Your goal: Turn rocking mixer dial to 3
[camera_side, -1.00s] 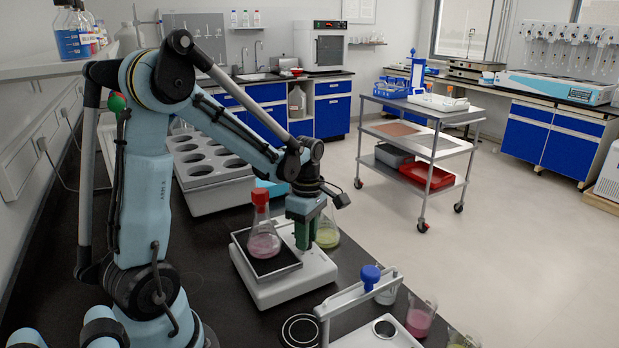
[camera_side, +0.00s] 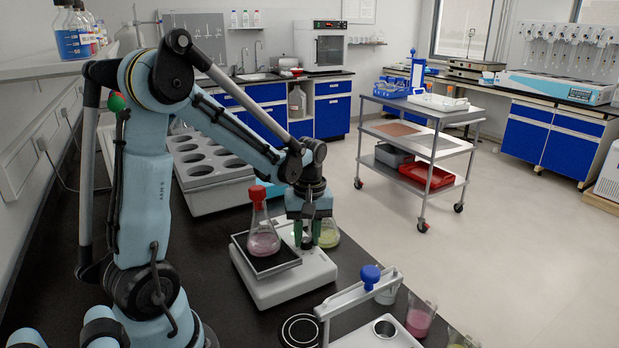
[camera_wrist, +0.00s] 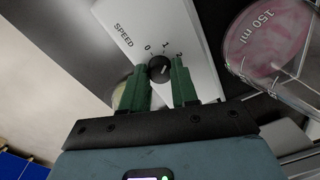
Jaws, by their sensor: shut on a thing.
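The rocking mixer (camera_side: 290,290) is a white device on the dark bench, with a black platform (camera_side: 284,266). Its black dial (camera_wrist: 158,68) shows in the wrist view under the word SPEED, with the marks 0, 1 and 2 visible. I see no 3; that side of the scale is partly hidden by a finger. My gripper (camera_wrist: 160,80) has its two green fingers on either side of the dial and is shut on it.
A red-capped flask of pink liquid (camera_side: 263,240) stands on the platform close left of my gripper. A flask of yellow-green liquid (camera_side: 329,234) is close behind the fingers. A frame with a blue knob (camera_side: 371,274) and a beaker of pink liquid (camera_side: 420,317) stand front right.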

